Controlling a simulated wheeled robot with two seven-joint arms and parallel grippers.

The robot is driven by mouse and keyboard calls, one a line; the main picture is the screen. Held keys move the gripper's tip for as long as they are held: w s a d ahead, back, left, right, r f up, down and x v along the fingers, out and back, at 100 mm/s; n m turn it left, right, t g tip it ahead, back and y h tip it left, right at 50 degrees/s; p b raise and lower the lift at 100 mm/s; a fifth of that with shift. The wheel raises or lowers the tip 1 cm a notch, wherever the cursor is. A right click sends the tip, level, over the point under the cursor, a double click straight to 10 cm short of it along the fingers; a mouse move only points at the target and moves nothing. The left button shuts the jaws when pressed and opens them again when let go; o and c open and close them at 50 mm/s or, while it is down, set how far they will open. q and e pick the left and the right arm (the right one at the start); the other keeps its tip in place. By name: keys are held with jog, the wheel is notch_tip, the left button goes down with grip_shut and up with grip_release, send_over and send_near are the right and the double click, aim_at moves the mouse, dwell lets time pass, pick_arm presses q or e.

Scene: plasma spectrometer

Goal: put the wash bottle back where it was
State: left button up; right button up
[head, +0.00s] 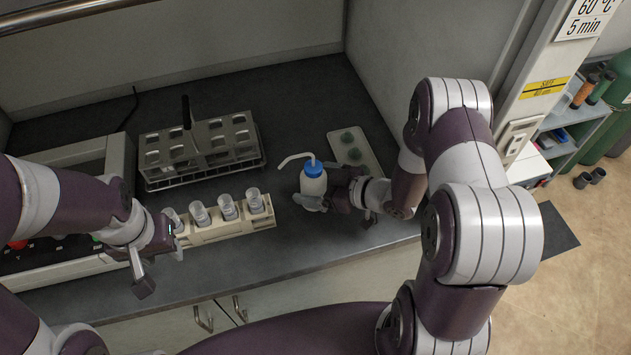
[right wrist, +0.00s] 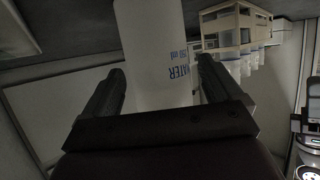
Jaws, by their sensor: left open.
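The wash bottle (head: 313,184) is white with a blue cap and a bent white spout pointing left. It is upright over the dark worktop, right of the vial rack; I cannot tell whether its base touches the surface. My right gripper (head: 327,198) has its fingers on both sides of the bottle and looks shut on it. In the right wrist view, the bottle's body (right wrist: 155,60) fills the space between the fingers (right wrist: 160,85), its blue WATER lettering upside down. My left gripper (head: 142,266) is open and empty at the worktop's front left.
A cream rack (head: 232,231) with several capped vials stands between my grippers. Behind it is a metal rack (head: 200,150) with a dark upright handle. A pale tray (head: 355,152) with round dark spots lies behind the bottle. Worktop around the bottle's front is clear.

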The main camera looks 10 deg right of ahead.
jog(key=shift+r, duration=0.3)
jog(key=v, duration=1.2)
jog(key=w+d+m+g+h, duration=0.1)
jog(key=w+d+m+h, duration=0.2)
jog(key=w+d+h, duration=0.35)
jog(key=s+a+r+m+g+h, duration=0.3)
jog(key=s+a+m+g, duration=0.3)
jog(key=s+a, duration=0.3)
jog(key=s+r, duration=0.1)
jog(key=s, duration=0.2)
jog(key=shift+s+r+g, duration=0.25)
jog(key=shift+s+g, duration=0.15)
